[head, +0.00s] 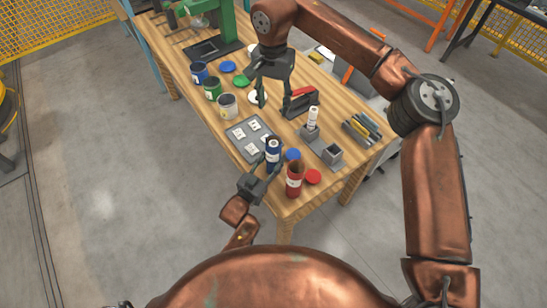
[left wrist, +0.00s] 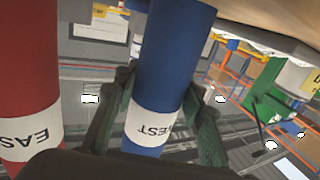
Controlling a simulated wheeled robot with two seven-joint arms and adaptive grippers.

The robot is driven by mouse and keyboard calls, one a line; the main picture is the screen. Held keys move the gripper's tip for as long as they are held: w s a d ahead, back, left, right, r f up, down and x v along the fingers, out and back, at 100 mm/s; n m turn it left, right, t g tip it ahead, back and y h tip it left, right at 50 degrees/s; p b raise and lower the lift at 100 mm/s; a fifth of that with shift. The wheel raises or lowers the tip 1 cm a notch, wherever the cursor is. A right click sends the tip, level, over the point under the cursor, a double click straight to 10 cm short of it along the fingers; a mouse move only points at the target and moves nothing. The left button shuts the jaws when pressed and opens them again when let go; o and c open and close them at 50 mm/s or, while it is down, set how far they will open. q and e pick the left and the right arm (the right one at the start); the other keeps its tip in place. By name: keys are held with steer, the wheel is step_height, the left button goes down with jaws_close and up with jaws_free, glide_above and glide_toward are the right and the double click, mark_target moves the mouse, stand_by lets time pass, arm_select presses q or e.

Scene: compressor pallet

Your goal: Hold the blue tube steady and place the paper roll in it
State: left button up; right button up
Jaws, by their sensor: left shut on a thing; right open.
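The blue tube (head: 273,160) stands upright near the table's front edge. My left gripper (head: 265,175) is shut around it; the left wrist view shows both fingers on the blue tube (left wrist: 171,70), which has a white label reading WEST. A pale ring with a dark centre shows in its mouth and looks like a paper roll's end. Another white paper roll (head: 313,117) stands upright in a grey holder (head: 310,133). My right gripper (head: 275,106) is open and empty, behind the blue tube and left of the roll in the holder.
A red tube (head: 294,181) stands right of the blue tube, with blue (head: 292,154) and red (head: 313,177) lids nearby. A second grey holder (head: 332,155) looks empty. A grey card tray (head: 241,135), paint cans (head: 212,89) and a green machine (head: 229,22) are left and behind.

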arm_select(q)
steer(key=o, duration=1.2)
steer(key=shift+o, duration=0.2)
